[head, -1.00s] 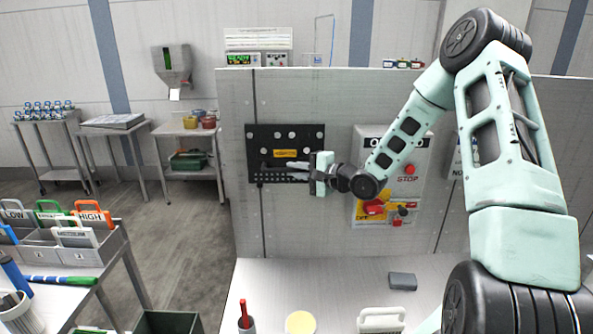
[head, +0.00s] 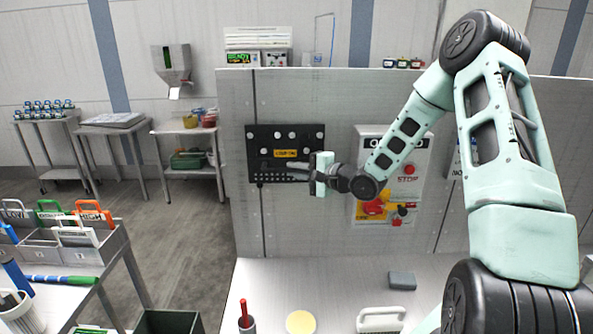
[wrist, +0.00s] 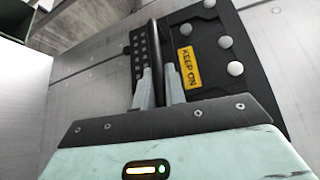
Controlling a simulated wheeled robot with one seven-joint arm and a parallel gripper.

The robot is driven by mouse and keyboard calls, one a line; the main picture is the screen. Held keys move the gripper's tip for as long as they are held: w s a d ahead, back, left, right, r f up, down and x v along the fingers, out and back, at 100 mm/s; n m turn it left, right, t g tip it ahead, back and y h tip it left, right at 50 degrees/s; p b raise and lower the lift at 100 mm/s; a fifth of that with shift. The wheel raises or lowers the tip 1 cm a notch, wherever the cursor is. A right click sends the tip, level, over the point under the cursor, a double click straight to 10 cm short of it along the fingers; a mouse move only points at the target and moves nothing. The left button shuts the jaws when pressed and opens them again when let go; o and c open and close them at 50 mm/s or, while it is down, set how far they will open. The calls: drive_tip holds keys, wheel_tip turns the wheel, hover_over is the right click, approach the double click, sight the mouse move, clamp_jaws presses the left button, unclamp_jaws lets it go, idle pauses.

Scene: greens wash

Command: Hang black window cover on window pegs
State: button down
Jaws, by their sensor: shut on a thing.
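The black window cover (head: 262,141) is a flat dark panel with a yellow "KEEP ON" label. It is upright against the grey wall panel, left of the control box. Several pale round pegs or knobs show across its face; I cannot tell whether they pass through it. In the wrist view the cover (wrist: 204,62) is seen close, with a row of small holes along one side. My gripper (head: 291,171) reaches in from the right at its lower part. In the wrist view my gripper (wrist: 159,80) is shut on a dark bar of the cover. The cover's back is hidden.
A control box (head: 421,166) with red and yellow switches stands close right of my gripper. A side table with labelled bins is at left.

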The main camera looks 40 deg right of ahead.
drive_tip(key=shift+s+a, duration=0.15)
drive_tip(key=shift+s+a, duration=0.2)
drive_tip(key=shift+s, duration=0.1)
drive_tip(key=shift+s+a, duration=0.2)
drive_tip(key=shift+s, duration=0.15)
idle(0.4)
drive_tip(key=shift+s+a+p, duration=0.3)
drive_tip(key=shift+s+a, duration=0.2)
drive_tip(key=shift+s, duration=0.25)
drive_tip(key=shift+s+a+p, duration=0.25)
drive_tip(key=shift+s+a, duration=0.25)
drive_tip(key=shift+s, duration=0.2)
drive_tip(key=shift+s+a, duration=0.1)
drive_tip(key=shift+s, duration=0.1)
drive_tip(key=s+a, duration=0.3)
drive_tip(key=s, duration=0.2)
drive_tip(key=shift+s+a, duration=0.2)
drive_tip(key=shift+a, duration=0.15)
idle(0.5)
drive_tip(key=shift+s, duration=0.1)
idle(0.4)
